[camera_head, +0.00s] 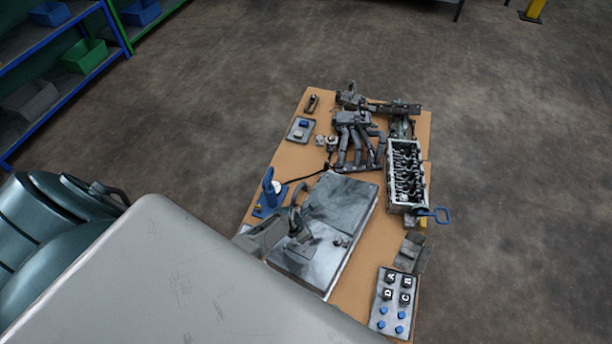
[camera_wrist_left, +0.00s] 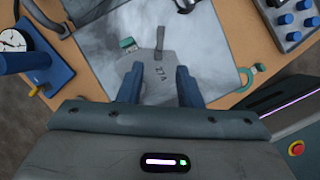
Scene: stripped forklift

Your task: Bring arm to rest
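My left gripper (camera_wrist_left: 159,86) shows in the left wrist view as two dark blue fingers set apart, over a shiny metal plate (camera_wrist_left: 205,35). A flat grey piece with dark marks (camera_wrist_left: 160,68) lies below and between the fingers. I see no clear contact with them. In the head view the metal plate (camera_head: 342,205) lies on the brown table (camera_head: 357,290). A grey shape (camera_head: 265,236) at the plate's near left edge may be my left gripper, partly hidden by the large pale grey cover in front.
A dial gauge on a blue base (camera_head: 270,195) stands left of the plate. An engine block (camera_head: 405,176) and several grey parts fill the far end. Shelves (camera_head: 60,40) stand far left; open floor lies right.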

